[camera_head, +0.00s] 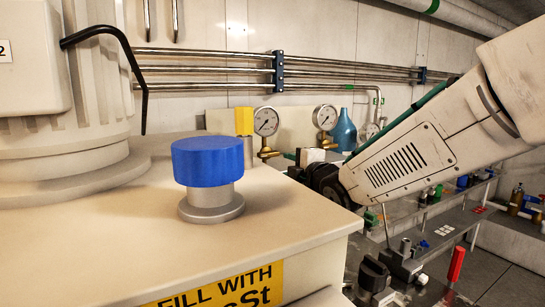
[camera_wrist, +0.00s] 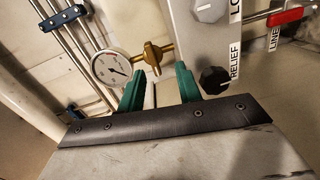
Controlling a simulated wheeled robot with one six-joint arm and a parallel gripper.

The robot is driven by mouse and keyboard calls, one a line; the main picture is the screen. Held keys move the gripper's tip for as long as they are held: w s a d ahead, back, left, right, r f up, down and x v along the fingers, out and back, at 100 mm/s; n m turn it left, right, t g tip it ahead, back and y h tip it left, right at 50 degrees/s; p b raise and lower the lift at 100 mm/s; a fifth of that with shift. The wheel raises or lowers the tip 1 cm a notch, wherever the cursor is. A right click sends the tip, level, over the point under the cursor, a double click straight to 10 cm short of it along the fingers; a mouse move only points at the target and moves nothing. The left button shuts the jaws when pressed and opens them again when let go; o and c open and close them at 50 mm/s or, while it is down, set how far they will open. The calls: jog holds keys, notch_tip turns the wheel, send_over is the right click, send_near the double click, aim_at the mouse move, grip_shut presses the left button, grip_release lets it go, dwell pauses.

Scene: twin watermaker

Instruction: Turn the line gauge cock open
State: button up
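A round white-faced gauge (camera_wrist: 110,67) with a brass cock (camera_wrist: 153,53) beside it shows in the wrist view. The brass cock has a small crosswise handle. My gripper (camera_wrist: 159,76) is open, its two green fingers apart with nothing between them. The cock lies beyond the fingertips, roughly in line with the gap, and no contact shows. In the head view a left gauge (camera_head: 266,121) and a right gauge (camera_head: 326,117) each stand on brass fittings. I cannot tell which is the line gauge. My fingers are mostly hidden in the head view.
A grey panel (camera_wrist: 232,40) with a RELIEF knob (camera_wrist: 214,80), another knob (camera_wrist: 209,9) and a red LINE handle (camera_wrist: 290,17) sits right of the cock. In the head view, a beige housing (camera_head: 110,235) with a blue cap (camera_head: 208,161) fills the left foreground. Pipes (camera_head: 210,70) run along the wall.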

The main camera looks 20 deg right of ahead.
aim_at(271, 155)
jog(key=shift+n+t+y, duration=0.3)
jog(key=shift+n+y, duration=0.1)
jog(key=shift+n, duration=0.3)
jog(key=w, duration=0.2)
jog(key=w+a, duration=0.1)
jog(key=w, duration=0.2)
jog(key=w+a+r, duration=0.1)
jog(key=w, duration=0.2)
jog(key=shift+w+a, duration=0.2)
grip_shut()
